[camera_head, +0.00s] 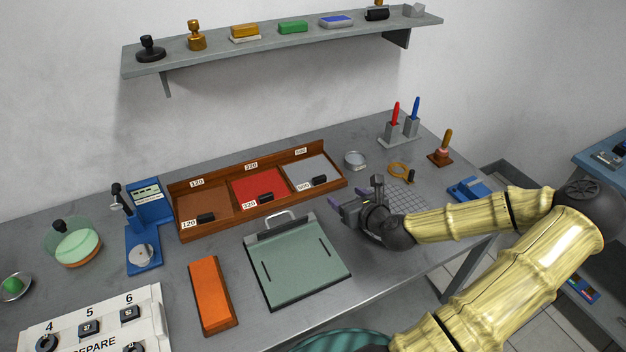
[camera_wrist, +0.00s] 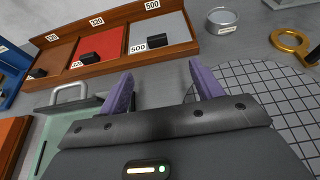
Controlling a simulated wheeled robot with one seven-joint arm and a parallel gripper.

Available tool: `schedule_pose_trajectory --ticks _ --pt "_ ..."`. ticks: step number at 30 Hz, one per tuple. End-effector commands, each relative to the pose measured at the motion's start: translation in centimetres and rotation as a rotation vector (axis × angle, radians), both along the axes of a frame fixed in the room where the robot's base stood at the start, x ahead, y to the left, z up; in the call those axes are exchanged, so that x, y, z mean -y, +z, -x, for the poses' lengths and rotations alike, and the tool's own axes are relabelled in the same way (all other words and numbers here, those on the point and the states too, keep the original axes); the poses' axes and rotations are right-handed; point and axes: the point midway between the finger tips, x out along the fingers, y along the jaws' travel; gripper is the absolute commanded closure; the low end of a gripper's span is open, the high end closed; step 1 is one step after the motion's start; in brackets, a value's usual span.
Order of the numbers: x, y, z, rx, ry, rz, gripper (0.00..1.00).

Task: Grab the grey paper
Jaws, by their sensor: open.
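The grey paper (camera_head: 311,171) lies in the right compartment of the wooden tray, the one marked 500. A small black block (camera_head: 319,181) sits at its front edge beside a 500 label. In the wrist view the grey paper (camera_wrist: 158,27) is at the top, beyond my gripper. My gripper (camera_head: 338,205) is in front of the tray's right end, between the green board and the grid sheet. Its two purple fingers (camera_wrist: 162,88) are apart with nothing between them. The gripper does not touch the paper.
The tray (camera_head: 214,233) also holds brown and red sheets with black blocks. A green board with a metal handle (camera_head: 298,282) lies in front. A round tin (camera_head: 355,159), a brass ring (camera_head: 399,171) and a grid sheet (camera_wrist: 272,100) are to the right. A shelf (camera_head: 270,45) hangs above.

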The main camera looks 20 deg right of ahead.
Motion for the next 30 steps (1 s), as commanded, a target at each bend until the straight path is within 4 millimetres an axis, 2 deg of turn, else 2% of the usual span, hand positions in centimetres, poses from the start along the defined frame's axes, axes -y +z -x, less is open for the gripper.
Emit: schedule_pose_trajectory --ticks 10,15,30 --pt "-0.3 -1.9 -5.3 0.000 0.002 0.000 0.35" --pt "-1.1 -2.9 -7.7 0.000 0.014 0.000 0.35" --pt "-0.5 -3.2 -8.6 0.001 0.003 0.001 0.35"
